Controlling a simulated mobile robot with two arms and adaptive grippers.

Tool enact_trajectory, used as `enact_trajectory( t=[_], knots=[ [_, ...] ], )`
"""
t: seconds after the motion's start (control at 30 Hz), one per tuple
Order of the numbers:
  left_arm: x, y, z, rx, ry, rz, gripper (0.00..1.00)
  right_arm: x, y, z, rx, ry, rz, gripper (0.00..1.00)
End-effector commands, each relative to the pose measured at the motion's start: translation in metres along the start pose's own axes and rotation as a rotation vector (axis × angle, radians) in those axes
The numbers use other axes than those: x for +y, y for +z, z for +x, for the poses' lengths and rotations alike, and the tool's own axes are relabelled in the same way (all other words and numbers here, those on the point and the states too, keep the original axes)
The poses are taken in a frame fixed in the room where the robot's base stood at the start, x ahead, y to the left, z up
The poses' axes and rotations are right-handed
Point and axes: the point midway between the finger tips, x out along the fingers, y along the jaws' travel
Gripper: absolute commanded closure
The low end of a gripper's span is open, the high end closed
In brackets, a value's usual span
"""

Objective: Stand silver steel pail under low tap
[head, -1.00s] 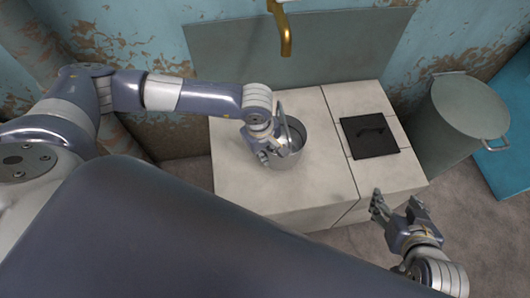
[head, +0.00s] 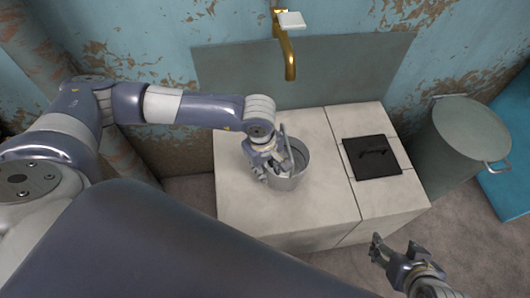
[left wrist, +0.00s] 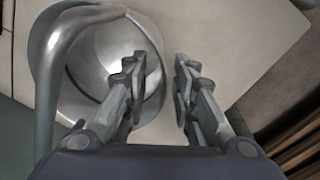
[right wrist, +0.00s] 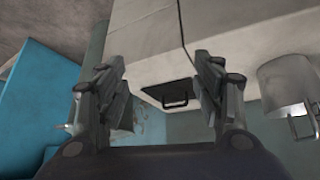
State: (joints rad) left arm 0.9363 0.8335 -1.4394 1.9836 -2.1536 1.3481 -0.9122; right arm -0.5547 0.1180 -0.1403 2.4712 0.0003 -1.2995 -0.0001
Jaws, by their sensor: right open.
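The silver steel pail (head: 291,172) stands upright on the pale counter (head: 240,207), its handle raised. The brass low tap (head: 290,60) is on the back wall, behind the pail in the head view. My left gripper (head: 263,172) is at the pail's left side. In the left wrist view the pail (left wrist: 90,105) lies at the left; my left gripper (left wrist: 160,75) is open, one finger over the pail's inside and the other outside, with a gap between them. My right gripper (head: 384,254) is open and empty, in front of the counter.
A black hatch with a handle (head: 371,157) lies on the counter's right part. A grey-green lidded bin (head: 462,150) stands right of the counter, beside a blue panel (head: 513,150). The counter around the pail is clear.

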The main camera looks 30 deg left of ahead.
Motion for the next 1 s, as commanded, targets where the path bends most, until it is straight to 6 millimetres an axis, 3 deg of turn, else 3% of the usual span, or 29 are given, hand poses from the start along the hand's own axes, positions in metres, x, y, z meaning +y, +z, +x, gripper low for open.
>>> enact_trajectory(
  t=[0.2,0.33,0.57,1.0],
  knots=[
    [0.0,0.0,-0.041,0.001,0.002,0.0,0.75,0.005,0.046,-0.016,-0.209,0.011,0.007,0.39],
    [0.001,-0.001,-0.065,0.001,0.003,0.0,0.75,0.007,0.067,-0.027,-0.305,0.015,0.01,0.39],
    [0.0,0.0,-0.084,0.001,0.001,0.0,0.75,0.007,0.064,-0.028,-0.3,0.015,0.01,0.39],
    [0.0,0.0,-0.085,0.001,0.0,0.0,0.75,0.007,0.064,-0.028,-0.299,0.015,0.01,0.39]
  ],
)
